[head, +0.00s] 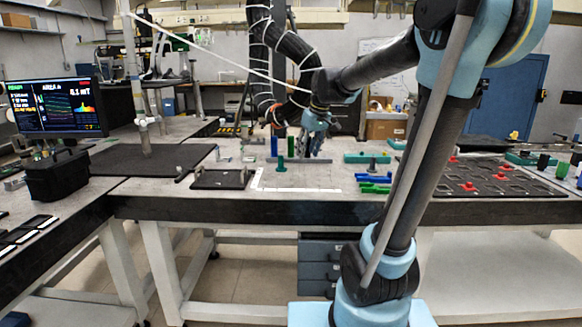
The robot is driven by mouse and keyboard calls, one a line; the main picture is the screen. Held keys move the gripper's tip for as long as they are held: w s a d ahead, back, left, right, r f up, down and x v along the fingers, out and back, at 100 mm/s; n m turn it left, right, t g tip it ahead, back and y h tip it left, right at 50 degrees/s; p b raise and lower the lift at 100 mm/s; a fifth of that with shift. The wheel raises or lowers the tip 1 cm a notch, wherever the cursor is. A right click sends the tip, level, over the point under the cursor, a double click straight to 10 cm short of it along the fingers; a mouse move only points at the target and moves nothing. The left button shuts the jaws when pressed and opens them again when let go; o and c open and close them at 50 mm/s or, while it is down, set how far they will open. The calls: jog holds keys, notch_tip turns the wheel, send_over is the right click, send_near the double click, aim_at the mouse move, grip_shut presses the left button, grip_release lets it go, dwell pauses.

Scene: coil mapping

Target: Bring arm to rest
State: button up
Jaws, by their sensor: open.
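My arm rises from its light blue base at the lower right, bends at the top and reaches back left over the table. My gripper (318,140) is small in the head view, above the middle of the table (340,207). It is open, and I see nothing held in it. A green peg on a round base (281,163) stands on the table in front and to the left of my gripper. Part of the table behind my arm is hidden.
A monitor (55,108) and a black box (57,175) stand at left. A white L-shaped strip (300,190), green and blue pieces (374,187) and a dark tray with red pieces (485,178) lie on the table. A white rod crosses above. Floor shows below the table.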

jog(key=s+d+f+m, duration=0.2)
jog(key=s+d+f, duration=0.2)
jog(key=s, duration=0.5)
jog(key=s+d+f+m+h, duration=0.1)
jog(key=s+d+f, duration=0.3)
jog(key=s+f, duration=0.4)
jog(key=s+d+f+m+h, duration=0.1)
jog(key=s+d+f+m, duration=0.2)
jog(key=s, duration=0.8)
notch_tip(320, 180, down, 4)
jog(key=shift+d+f+g, duration=0.1)
jog(key=shift+d+g, duration=0.3)
jog(key=shift+d, duration=0.65)
